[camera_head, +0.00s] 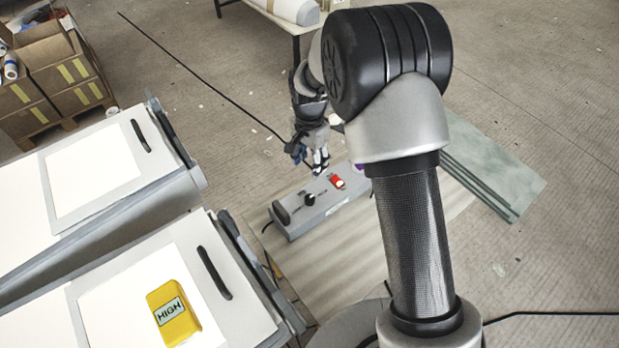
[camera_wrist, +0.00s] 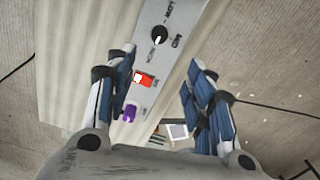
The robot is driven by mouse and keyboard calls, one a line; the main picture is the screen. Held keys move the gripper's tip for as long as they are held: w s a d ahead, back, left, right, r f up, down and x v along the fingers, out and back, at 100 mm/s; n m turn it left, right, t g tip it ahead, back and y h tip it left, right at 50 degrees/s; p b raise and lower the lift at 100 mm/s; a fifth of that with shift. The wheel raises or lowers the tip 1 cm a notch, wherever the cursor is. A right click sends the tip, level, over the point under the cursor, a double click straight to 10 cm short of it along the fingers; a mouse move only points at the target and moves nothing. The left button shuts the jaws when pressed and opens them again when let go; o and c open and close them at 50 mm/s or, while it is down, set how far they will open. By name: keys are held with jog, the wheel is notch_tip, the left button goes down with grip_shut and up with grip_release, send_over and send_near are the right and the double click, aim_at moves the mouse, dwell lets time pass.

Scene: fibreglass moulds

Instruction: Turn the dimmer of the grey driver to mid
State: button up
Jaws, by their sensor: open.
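The grey driver (camera_head: 330,208) is a long grey box on a pale board on the floor. Its dimmer is a black round knob (camera_head: 309,199); in the wrist view the knob (camera_wrist: 159,34) has labels LOW, MID and HIGH around it. A white mark on the knob seems to lie on the HIGH side, but it is small. My gripper (camera_head: 320,168) is above the driver's far side, apart from the knob. In the wrist view my gripper (camera_wrist: 161,60) is open and empty, its blue fingers either side of the driver's strip, with the knob beyond the fingertips.
A red switch (camera_head: 336,182) sits on the driver near the knob; a purple part (camera_wrist: 129,113) is farther along. A yellow block reading HIGH (camera_head: 173,312) lies on a white-topped unit at left. Cardboard boxes (camera_head: 50,75) stand back left, green-grey sheets (camera_head: 490,165) at right.

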aim_at(309, 198)
notch_tip(309, 198, down, 18)
jog(key=b, duration=0.4)
jog(key=shift+r, duration=0.25)
jog(key=shift+s, duration=0.1)
jog(key=shift+c, duration=0.3)
jog(key=c, duration=1)
